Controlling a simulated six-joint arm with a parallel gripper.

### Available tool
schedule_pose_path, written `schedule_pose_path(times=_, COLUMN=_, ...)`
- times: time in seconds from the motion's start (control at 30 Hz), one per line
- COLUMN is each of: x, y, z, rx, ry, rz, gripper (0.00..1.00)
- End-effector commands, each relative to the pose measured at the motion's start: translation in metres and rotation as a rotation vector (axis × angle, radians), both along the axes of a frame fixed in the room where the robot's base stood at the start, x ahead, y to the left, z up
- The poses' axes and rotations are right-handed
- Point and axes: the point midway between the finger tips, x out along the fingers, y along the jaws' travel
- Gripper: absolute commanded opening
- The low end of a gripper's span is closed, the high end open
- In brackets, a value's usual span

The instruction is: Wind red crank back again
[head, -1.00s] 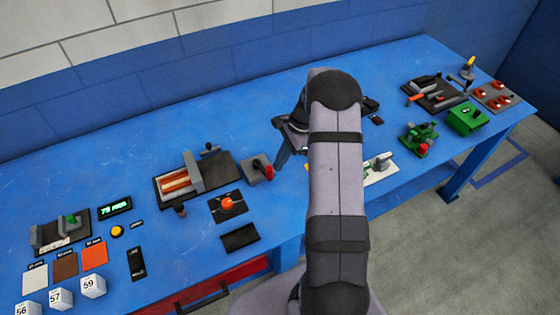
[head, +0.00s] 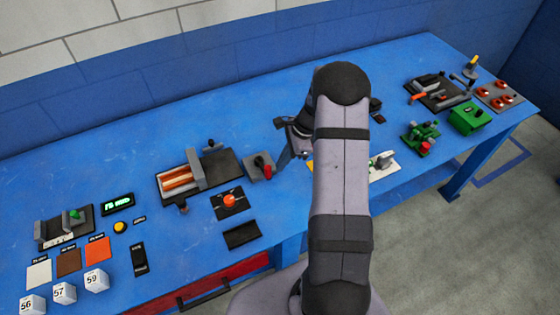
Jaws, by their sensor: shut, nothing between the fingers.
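A grey block with a red crank (head: 263,166) stands on the blue table left of my arm, beside the dark sliding fixture. The crank's red part shows on top and at the right of the block. My gripper (head: 282,163) is just right of it, pointing down, shut with nothing held. It is small and partly hidden by my own arm, so I cannot tell whether it touches the crank.
The sliding fixture (head: 190,178) with orange bars is close on the left. A black plate with an orange-red knob (head: 230,201) lies in front. A green vise (head: 420,137) and a green box (head: 467,118) stand far right. The back table strip is clear.

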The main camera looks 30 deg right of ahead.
Motion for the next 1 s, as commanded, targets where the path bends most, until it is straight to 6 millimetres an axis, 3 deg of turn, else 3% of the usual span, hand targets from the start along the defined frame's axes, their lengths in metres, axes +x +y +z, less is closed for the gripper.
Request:
schedule_pose_path(times=0.2, x=-0.007, y=-0.033, z=0.004, rx=-0.004, ry=-0.005, rz=-0.004, gripper=0.0)
schedule_pose_path(times=0.5, x=-0.012, y=-0.052, z=0.057, rx=-0.004, ry=-0.006, rz=-0.004, gripper=0.0)
schedule_pose_path(times=0.7, x=-0.015, y=-0.061, z=0.082, rx=-0.003, ry=-0.004, rz=-0.003, gripper=0.0)
schedule_pose_path(times=1.0, x=-0.017, y=-0.064, z=0.094, rx=-0.001, ry=-0.001, rz=-0.003, gripper=0.0)
